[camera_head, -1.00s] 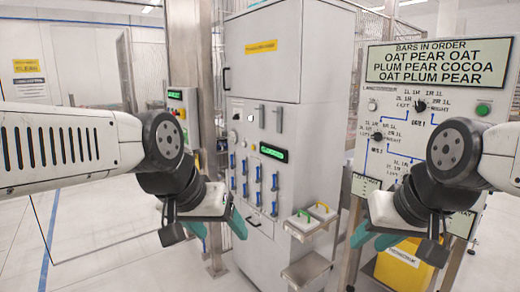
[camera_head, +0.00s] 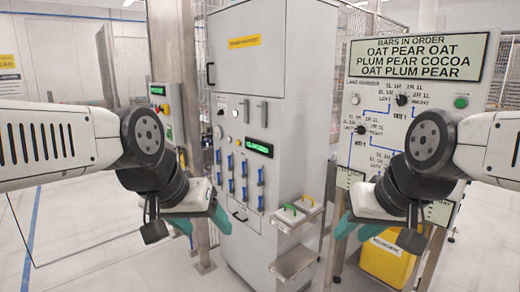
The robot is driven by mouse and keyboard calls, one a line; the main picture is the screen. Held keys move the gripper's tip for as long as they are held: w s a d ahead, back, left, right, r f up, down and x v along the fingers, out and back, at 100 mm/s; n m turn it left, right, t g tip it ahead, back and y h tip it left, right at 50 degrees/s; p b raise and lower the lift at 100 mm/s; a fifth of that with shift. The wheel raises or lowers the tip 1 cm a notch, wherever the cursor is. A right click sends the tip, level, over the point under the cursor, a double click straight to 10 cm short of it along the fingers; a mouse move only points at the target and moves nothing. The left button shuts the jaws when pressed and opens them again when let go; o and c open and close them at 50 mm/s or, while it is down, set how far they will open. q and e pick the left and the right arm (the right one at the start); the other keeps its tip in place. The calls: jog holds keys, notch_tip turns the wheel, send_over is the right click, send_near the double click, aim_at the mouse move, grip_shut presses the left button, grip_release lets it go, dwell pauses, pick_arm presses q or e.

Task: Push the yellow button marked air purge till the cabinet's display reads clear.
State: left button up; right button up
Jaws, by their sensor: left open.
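The tall grey cabinet (camera_head: 290,110) stands at the centre. Its lit green display (camera_head: 259,147) is on the front, too small to read. A pale round button (camera_head: 235,113) and several small controls sit above blue-handled levers (camera_head: 245,168). My right gripper (camera_head: 352,234) is open and empty, in front of the right-hand board. Both have teal fingers.
A board (camera_head: 475,125) listing bars in order stands at right, with a yellow bin (camera_head: 388,262) below. A small control post (camera_head: 165,110) with a green screen stands left. A shelf with green and yellow handles (camera_head: 298,212) juts from the cabinet. The floor at left is clear.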

pick_arm(q)
grip_shut()
dwell(1.5)
